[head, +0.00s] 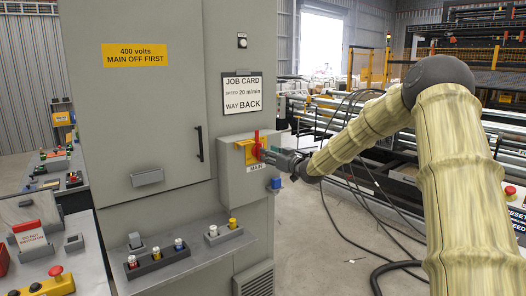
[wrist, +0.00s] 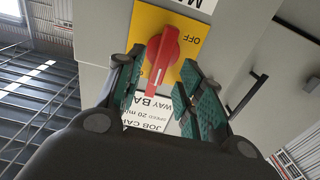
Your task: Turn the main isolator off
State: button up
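The main isolator is a red rotary handle (head: 256,143) on a yellow plate (head: 242,146), on a grey box marked MAIN (head: 236,180). In the head view the handle stands roughly upright. In the wrist view the red handle (wrist: 163,56) lies slightly slanted on the yellow plate (wrist: 150,17), with the word OFF upside down beside it. My gripper (head: 268,154) is at the box front, close to the handle. In the wrist view my gripper (wrist: 162,62) is open, one finger on each side of the handle. A gap shows on both sides; contact is not clear.
A grey cabinet (head: 140,90) carries a "400 volts MAIN OFF FIRST" sign (head: 139,54) and a job card (head: 242,94). A blue knob (head: 276,184) sits at the box's lower right. Cables (head: 345,225) hang behind my arm.

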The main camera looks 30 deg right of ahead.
jog(key=shift+w+a+p, duration=0.2)
jog(key=shift+w+p, duration=0.25)
jog(key=shift+w, duration=1.9)
grip_shut()
